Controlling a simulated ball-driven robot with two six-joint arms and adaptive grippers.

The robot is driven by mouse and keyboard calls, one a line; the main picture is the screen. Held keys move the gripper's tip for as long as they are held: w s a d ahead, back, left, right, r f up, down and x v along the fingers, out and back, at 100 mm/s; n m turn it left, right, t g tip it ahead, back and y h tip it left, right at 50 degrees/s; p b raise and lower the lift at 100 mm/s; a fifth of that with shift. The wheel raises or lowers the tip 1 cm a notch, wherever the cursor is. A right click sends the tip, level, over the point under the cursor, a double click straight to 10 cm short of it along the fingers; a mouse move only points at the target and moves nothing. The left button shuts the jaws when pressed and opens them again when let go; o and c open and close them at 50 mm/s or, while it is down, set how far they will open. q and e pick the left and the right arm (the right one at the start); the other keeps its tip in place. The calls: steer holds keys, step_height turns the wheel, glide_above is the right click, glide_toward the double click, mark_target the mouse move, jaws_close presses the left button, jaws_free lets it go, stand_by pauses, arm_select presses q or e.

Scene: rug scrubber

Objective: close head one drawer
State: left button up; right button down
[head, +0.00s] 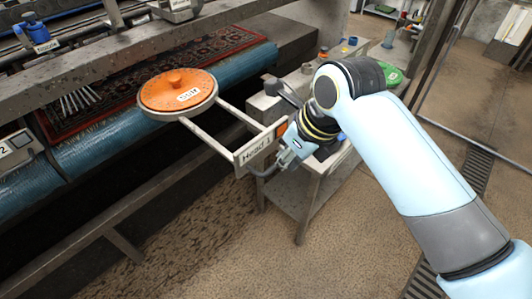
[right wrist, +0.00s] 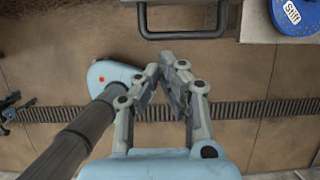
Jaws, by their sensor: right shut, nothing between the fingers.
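The head one drawer is a pale sliding frame with a front plate marked "Head 1" (head: 257,150), standing out from the machine. An orange round disc (head: 178,90) labelled "Soft" sits at its inner end. A dark bar handle (right wrist: 182,34) shows at the top of the right wrist view. My right gripper (head: 286,158) is at the right end of the front plate; contact cannot be told. In the right wrist view my right gripper (right wrist: 170,66) is shut and empty, its tips below the handle with a gap in the picture. My left gripper is out of view.
A patterned rug (head: 100,85) lies over blue rollers (head: 115,140) behind the drawer. A grey side table (head: 310,165) with small items stands to the right. A blue disc marked "Stiff" (right wrist: 296,14) is at the wrist view's top right. The floor (head: 330,260) in front is open.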

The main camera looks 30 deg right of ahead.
mark_target(269, 169)
steer(key=w+f, duration=0.1)
steer(key=w+a+f, duration=0.1)
steer(key=w, duration=0.1)
steer(key=w+f+p, duration=0.1)
steer(key=f, duration=0.1)
steer(key=shift+w+a, duration=0.25)
steer(key=shift+a, duration=0.05)
steer(key=shift+w+a, duration=0.15)
steer(key=shift+w, duration=0.25)
